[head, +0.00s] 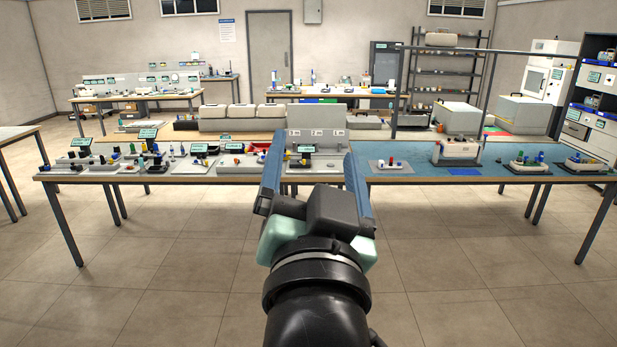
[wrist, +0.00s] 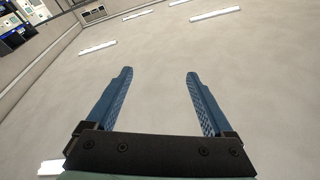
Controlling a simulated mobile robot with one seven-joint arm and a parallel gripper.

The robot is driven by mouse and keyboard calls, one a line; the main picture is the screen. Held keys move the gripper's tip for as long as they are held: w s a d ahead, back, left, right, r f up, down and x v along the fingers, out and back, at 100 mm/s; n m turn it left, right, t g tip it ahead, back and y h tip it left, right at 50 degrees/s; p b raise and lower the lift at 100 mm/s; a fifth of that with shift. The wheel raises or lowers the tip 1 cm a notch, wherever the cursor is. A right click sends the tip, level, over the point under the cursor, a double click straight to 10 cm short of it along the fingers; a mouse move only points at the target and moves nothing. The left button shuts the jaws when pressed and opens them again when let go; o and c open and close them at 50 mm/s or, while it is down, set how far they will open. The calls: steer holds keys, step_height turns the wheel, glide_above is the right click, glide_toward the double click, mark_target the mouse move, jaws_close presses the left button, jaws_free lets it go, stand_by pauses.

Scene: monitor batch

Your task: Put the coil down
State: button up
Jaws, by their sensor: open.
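My gripper (head: 314,172) is open and empty in the head view, raised in front of the long table. In the wrist view its two blue fingers (wrist: 160,92) stand wide apart with nothing between them, and the camera faces the ceiling and upper walls. I cannot make out which thing is the coil; the items on the table are too small to tell. My gripper hides part of the table's middle.
The long table (head: 440,178) carries several small items and trays. Its right part has a blue mat (head: 400,178). A whitish panel (head: 317,118) stands behind my gripper. Shelves (head: 447,85) stand at the back. The tiled floor (head: 150,270) in front of the table is clear.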

steer(key=s+r+n+t, duration=0.2)
steer(key=s+r+t, duration=0.1)
steer(key=s+r, duration=0.2)
steer(key=s+r+n+t, duration=0.2)
steer(key=s+r, duration=0.3)
steer(key=r, duration=0.5)
steer(key=shift+s+a+r+t, duration=0.2)
steer(key=shift+s+a+t, duration=0.15)
steer(key=shift+t, duration=0.45)
